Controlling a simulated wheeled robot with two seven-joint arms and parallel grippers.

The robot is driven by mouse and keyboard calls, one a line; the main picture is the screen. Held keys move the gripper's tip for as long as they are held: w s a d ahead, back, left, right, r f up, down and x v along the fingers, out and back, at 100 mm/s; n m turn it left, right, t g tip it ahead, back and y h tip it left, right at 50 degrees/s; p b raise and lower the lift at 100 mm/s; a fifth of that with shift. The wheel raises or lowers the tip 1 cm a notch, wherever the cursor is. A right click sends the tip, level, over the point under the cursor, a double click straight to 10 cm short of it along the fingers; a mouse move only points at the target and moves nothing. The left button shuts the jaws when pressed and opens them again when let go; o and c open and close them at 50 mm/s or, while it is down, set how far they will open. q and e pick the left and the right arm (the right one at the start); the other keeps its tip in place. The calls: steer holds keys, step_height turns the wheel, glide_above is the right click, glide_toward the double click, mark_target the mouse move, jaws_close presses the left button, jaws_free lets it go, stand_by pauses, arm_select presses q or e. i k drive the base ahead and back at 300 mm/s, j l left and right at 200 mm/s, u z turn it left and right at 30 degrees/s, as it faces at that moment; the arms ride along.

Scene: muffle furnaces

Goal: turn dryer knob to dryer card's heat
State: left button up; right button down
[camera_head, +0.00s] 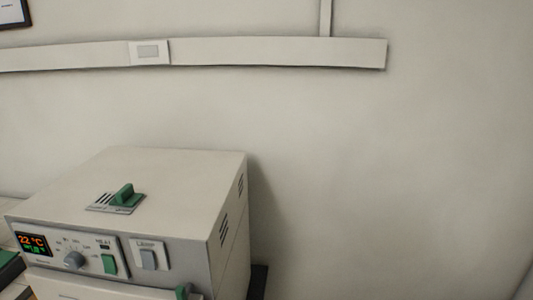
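A pale box-shaped furnace or dryer (170,178) stands at the lower left of the head view. Its front panel has a small round grey knob (74,260) with marks around it; the marks are too small to read. Left of the knob, a display (34,244) shows 22 °C in orange with a green line below. Right of the knob are a green switch (109,264) and a grey switch (148,259). I cannot make out a dryer card. Neither of my grippers is in view.
A green handle (124,196) sits on top of the box, and another green part (183,291) shows at its front lower edge. A pale wall with a horizontal cable duct (280,52) is behind. A dark-framed sheet (12,12) hangs at the upper left.

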mark_target(74, 260)
steer(key=k+l+u, duration=0.1)
steer(key=u, duration=1.25)
